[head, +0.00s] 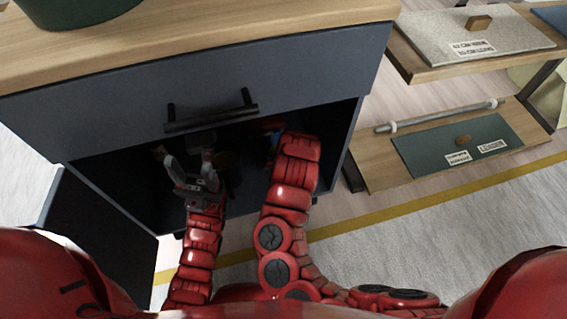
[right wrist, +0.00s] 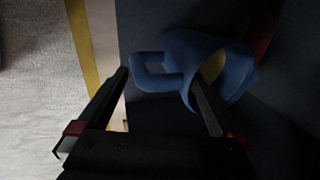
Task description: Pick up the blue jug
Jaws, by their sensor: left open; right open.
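The blue jug (right wrist: 224,88) shows in the right wrist view, its mouth facing the camera and its handle (right wrist: 150,82) to the left. My right gripper (right wrist: 160,76) is open. One finger is left of the handle; the other overlaps the jug's mouth, and I cannot tell whether it is inside. No grip shows. In the head view my right arm reaches into the dark lower cabinet (head: 350,140), and its gripper is hidden. My left gripper (head: 184,153) is open and empty at the cabinet opening, left of my right arm.
A closed drawer front (head: 300,70) with a dark bar handle (head: 210,118) hangs above the opening. A dark open door (head: 95,225) stands at lower left. A green pot (head: 75,12) is on the wooden top (head: 200,35). Shelves with sample boards (head: 460,145) stand at right.

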